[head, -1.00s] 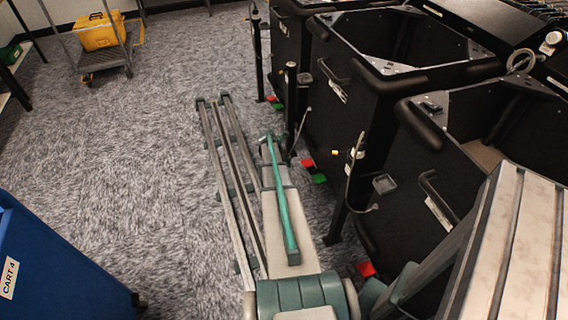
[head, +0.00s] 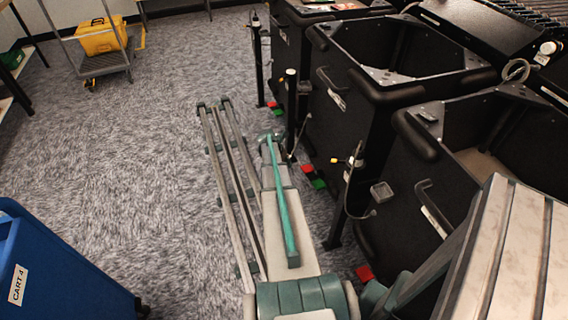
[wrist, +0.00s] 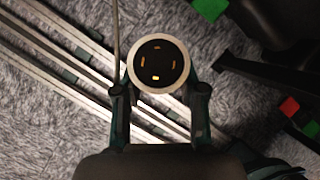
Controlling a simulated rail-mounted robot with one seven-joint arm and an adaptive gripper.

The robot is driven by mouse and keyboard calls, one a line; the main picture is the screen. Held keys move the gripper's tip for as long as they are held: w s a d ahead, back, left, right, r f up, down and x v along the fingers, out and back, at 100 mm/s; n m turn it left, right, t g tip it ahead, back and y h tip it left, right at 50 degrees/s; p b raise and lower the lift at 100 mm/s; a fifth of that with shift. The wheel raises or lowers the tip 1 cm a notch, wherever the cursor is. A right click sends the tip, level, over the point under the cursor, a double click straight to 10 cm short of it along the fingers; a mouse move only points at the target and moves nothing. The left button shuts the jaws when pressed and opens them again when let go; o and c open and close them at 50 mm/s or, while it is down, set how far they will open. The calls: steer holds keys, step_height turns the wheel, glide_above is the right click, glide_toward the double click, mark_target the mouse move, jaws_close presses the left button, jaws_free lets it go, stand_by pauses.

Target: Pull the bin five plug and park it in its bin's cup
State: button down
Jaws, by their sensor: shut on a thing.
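In the wrist view, my gripper (wrist: 157,100) is shut on a round plug (wrist: 157,63). The plug has a pale rim and a dark face with several gold contacts, and the face is turned to the camera. A thin cord (wrist: 116,40) runs up beside it. In the head view, the end of my arm (head: 268,137) is above the floor beside a black post; jaws and plug are too small to make out there. A small grey cup-like holder (head: 382,191) is on the near black bin (head: 450,185). No bin number is readable, so I cannot tell which is bin five.
Several black bins (head: 345,85) line the right. Posts (head: 290,120) with cables and red and green floor blocks (head: 307,170) stand in front of them. A blue cart (head: 60,260) marked CART 4 is at lower left.

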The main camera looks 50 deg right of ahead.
step_height(320, 180, up, 25)
steer(key=p, duration=1.6)
stand_by(2.9)
steer(key=shift+d, duration=0.1)
stand_by(0.3)
